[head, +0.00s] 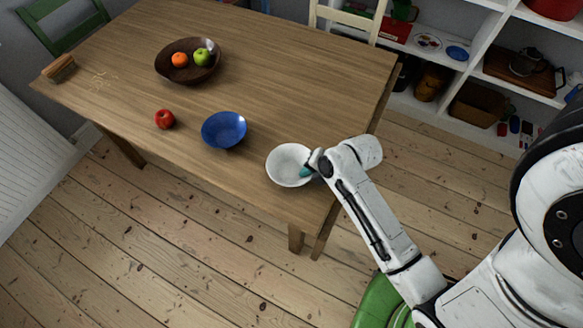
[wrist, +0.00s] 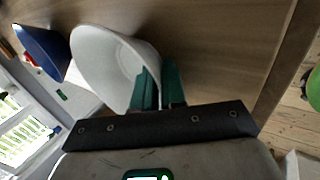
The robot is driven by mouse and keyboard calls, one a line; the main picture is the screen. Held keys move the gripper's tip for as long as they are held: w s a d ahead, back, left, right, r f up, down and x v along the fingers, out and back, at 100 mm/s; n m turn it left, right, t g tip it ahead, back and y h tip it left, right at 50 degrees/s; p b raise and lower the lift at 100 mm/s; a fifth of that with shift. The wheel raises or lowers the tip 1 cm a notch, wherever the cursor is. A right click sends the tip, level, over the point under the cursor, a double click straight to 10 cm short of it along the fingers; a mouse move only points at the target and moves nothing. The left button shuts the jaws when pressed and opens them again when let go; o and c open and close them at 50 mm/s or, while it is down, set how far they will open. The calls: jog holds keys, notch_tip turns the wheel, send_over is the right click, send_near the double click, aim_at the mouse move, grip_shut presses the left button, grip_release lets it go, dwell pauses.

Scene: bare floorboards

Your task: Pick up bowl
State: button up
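A white bowl (head: 287,167) is near the right front edge of the wooden table (head: 290,85). It also shows large in the wrist view (wrist: 100,65). My gripper (wrist: 160,85) is at the bowl's right side, with one green finger over the inside and the other outside the rim. The fingers are close together with the rim between them. I cannot tell whether the bowl touches the table. A blue bowl (head: 224,129) stands apart to its left, and it shows in the wrist view (wrist: 42,48). A dark brown bowl (head: 172,72) farther back holds fruit.
A red apple (head: 165,119) lies left of the blue bowl. An orange (head: 180,59) and a green apple (head: 201,57) are in the brown bowl. A brush (head: 60,69) lies at the table's far left. White shelves (head: 470,95) stand behind. The table's middle right is clear.

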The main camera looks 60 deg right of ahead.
grip_shut()
jog(key=shift+r, duration=0.1)
